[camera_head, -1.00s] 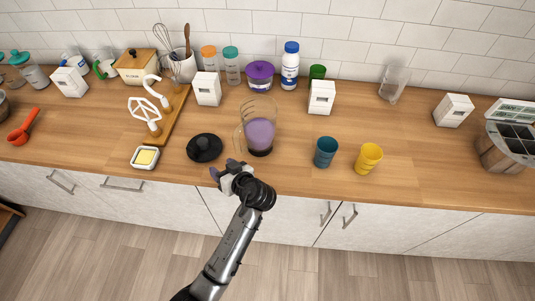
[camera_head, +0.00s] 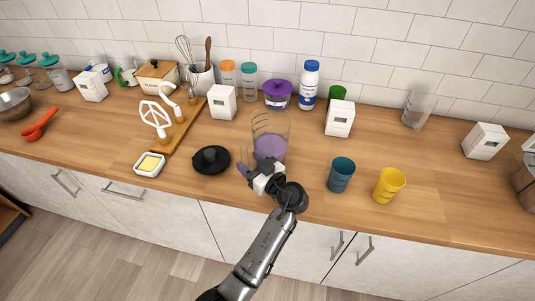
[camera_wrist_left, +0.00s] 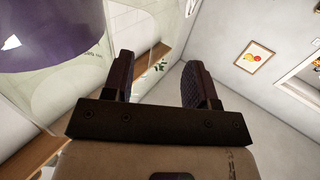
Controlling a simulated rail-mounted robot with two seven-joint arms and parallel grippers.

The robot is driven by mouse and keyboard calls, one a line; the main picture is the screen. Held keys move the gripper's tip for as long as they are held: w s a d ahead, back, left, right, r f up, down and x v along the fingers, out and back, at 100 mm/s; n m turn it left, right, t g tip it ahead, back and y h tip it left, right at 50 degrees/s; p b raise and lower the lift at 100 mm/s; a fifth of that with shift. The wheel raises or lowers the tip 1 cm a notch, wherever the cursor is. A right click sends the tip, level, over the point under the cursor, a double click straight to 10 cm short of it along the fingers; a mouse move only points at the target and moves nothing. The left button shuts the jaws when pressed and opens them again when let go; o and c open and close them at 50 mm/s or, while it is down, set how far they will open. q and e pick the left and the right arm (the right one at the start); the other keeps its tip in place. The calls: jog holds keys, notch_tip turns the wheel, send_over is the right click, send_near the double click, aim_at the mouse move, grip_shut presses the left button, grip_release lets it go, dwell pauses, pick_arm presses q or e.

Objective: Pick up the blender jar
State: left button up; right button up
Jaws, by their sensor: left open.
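The blender jar (camera_head: 270,146) stands on the wooden counter, clear-walled with purple contents. Its black lid (camera_head: 211,160) lies on the counter to its left. My left gripper (camera_head: 251,167) is at the front left of the jar, close to its lower part, with its fingers spread. In the left wrist view the jar's purple contents (camera_wrist_left: 45,32) fill the upper left, beyond the left finger. The gripper (camera_wrist_left: 158,78) is open there; clear jar wall or handle shows near the left finger, and I cannot tell whether they touch. My right gripper is not in view.
A teal cup (camera_head: 341,175) and a yellow cup (camera_head: 388,185) stand right of the jar. A butter dish (camera_head: 150,164) is left of the lid. A purple-lidded container (camera_head: 278,95) and white boxes (camera_head: 340,119) stand behind. Counter between jar and teal cup is clear.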

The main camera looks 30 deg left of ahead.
pick_arm(q)
jog(key=x, duration=0.4)
jog(key=shift+w+a, duration=0.1)
jog(key=shift+a, duration=0.25)
jog(key=shift+c, duration=0.2)
grip_shut()
dwell(0.8)
jog(key=shift+r, duration=0.25)
jog(key=shift+d+f, duration=0.1)
